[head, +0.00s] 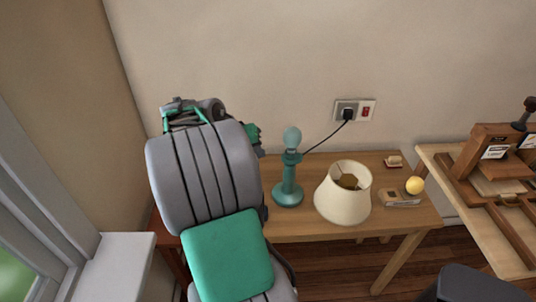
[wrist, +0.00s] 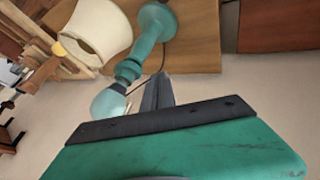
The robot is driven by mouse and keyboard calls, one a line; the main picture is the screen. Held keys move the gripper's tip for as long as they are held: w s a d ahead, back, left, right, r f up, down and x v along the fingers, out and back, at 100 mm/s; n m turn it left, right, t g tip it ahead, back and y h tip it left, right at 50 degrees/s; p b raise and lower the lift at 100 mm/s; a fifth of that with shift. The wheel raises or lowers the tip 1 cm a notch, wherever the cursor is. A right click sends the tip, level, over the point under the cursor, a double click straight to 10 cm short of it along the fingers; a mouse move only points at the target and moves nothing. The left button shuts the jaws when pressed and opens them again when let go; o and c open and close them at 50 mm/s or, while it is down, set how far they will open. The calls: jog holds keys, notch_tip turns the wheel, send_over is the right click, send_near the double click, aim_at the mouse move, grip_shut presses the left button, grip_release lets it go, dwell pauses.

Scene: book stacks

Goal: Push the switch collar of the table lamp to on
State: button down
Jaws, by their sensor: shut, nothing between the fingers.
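The teal table lamp (head: 288,190) stands upright on the wooden table with its bare bulb (head: 292,137) on top. Its switch collar (head: 292,157) is the wider ring under the bulb; I cannot tell its setting. In the wrist view the lamp appears upside down, with the bulb (wrist: 108,103) low and the collar (wrist: 128,70) above it. My gripper (wrist: 157,80) is shut and empty, just right of the bulb and collar in that view, with a visible gap. In the head view my arm hides most of the gripper, left of the lamp.
The cream lampshade (head: 335,205) sits on the table right of the lamp. A cord runs to the wall socket (head: 347,112) with a red switch. A yellow ball (head: 415,185) and small wooden pieces lie at the table's right. A second table (head: 450,185) stands further right.

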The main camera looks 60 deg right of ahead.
jog(key=v, duration=0.6)
jog(key=shift+s+a, duration=0.1)
